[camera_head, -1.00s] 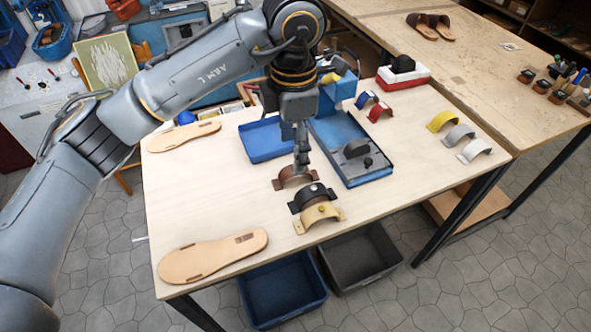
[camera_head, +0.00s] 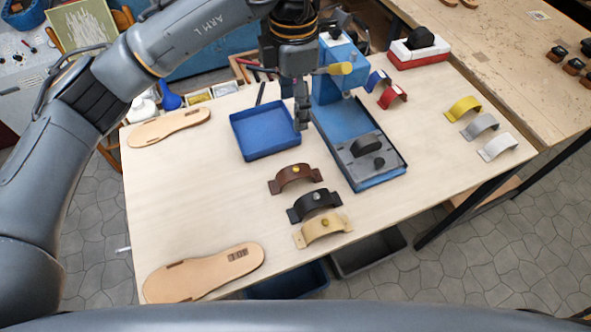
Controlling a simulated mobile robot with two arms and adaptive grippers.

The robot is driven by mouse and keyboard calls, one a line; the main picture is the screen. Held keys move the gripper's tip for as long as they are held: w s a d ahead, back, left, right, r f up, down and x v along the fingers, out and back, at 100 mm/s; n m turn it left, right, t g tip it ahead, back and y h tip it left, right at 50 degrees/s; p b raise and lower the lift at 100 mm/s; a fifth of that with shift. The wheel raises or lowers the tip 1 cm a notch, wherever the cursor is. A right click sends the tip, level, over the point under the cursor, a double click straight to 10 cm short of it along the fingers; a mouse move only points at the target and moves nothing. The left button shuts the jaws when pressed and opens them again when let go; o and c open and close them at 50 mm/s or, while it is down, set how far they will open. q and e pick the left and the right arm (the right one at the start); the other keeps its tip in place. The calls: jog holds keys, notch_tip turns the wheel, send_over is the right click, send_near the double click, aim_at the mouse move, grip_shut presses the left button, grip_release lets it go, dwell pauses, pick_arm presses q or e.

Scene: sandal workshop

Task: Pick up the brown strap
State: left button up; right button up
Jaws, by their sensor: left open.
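The brown strap (camera_head: 294,178) is a curved band with flat ends and a yellow dot on top. It stands arched on the light wooden table (camera_head: 190,205), behind the black strap (camera_head: 315,205) and the tan strap (camera_head: 323,229). My left gripper (camera_head: 301,122) is open and empty. It hangs pointing down between the blue tray and the blue press, farther back than the brown strap and apart from it. No gripper of my right arm shows.
An empty blue tray (camera_head: 264,132) and a blue press (camera_head: 372,155) stand behind the straps. Sole pieces (camera_head: 205,272) lie at the left. Blue, red, yellow, grey and white straps (camera_head: 480,126) stand at the right. The table's left middle is bare.

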pick_arm(q)
jog(key=f+b, duration=0.2)
jog(key=b, duration=0.7)
send_over(295, 168)
notch_tip(295, 168, down, 7)
jog(key=f+p, duration=0.1)
jog(key=f, duration=0.1)
jog(key=f+p, duration=0.1)
jog(key=f, duration=0.2)
jog(key=f+p, duration=0.1)
jog(key=f, duration=0.2)
jog(key=shift+s+a, duration=0.1)
jog(key=shift+s, duration=0.15)
jog(key=f+p, duration=0.1)
jog(key=f, duration=0.2)
jog(key=f+p, duration=0.1)
jog(key=shift+w+f+p, duration=0.25)
jog(key=shift+f+p, duration=0.05)
jog(key=shift+f, duration=0.4)
jog(key=c, duration=1)
